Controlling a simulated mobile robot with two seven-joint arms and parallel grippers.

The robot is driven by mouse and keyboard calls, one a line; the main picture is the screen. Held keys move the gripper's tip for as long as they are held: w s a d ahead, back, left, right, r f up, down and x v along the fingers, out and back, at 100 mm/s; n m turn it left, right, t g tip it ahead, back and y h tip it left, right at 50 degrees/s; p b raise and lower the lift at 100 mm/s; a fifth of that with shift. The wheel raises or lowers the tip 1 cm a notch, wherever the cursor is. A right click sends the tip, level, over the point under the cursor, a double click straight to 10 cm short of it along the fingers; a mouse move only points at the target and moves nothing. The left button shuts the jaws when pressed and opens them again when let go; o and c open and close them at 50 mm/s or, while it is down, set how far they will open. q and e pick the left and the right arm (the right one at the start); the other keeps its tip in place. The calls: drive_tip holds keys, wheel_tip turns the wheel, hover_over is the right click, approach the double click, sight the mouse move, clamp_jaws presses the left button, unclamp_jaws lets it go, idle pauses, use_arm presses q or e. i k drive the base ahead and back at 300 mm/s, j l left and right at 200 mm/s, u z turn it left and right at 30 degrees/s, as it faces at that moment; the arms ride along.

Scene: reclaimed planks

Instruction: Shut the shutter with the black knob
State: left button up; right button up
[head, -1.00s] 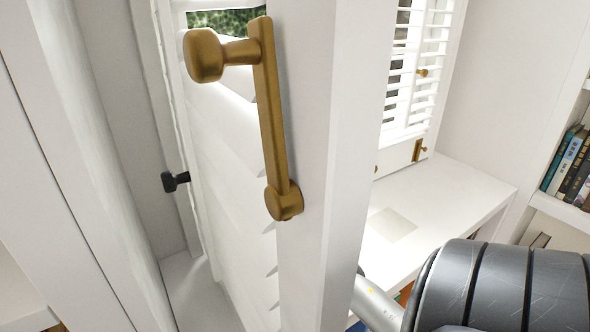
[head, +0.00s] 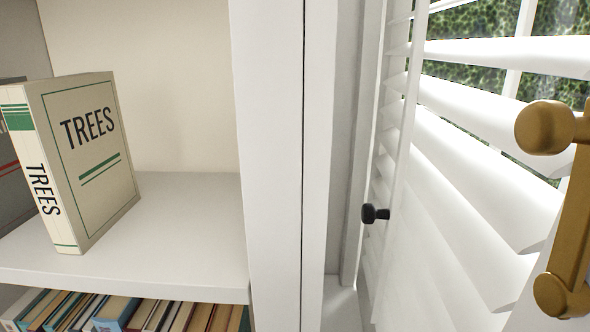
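The black knob (head: 375,213) is small and dark, right of centre in the head view. It sits on a narrow white slatted shutter (head: 392,130) beside the window recess, seen at a steep angle. A larger white louvred panel (head: 455,190) stands close on the right, with foliage showing between its slats. A brass handle (head: 568,220) with a round knob is at the right edge, near the camera. Neither of my grippers is in view.
A white bookcase fills the left side. A cream book titled TREES (head: 85,160) stands on its shelf (head: 180,230), with several books in a row (head: 130,313) below. The bookcase's upright side (head: 275,150) borders the window recess.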

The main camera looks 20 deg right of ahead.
sight(473, 224)
drive_tip(key=k+j, duration=0.25)
drive_tip(key=k, duration=0.25)
drive_tip(key=k+j, duration=0.2)
drive_tip(key=k, duration=0.25)
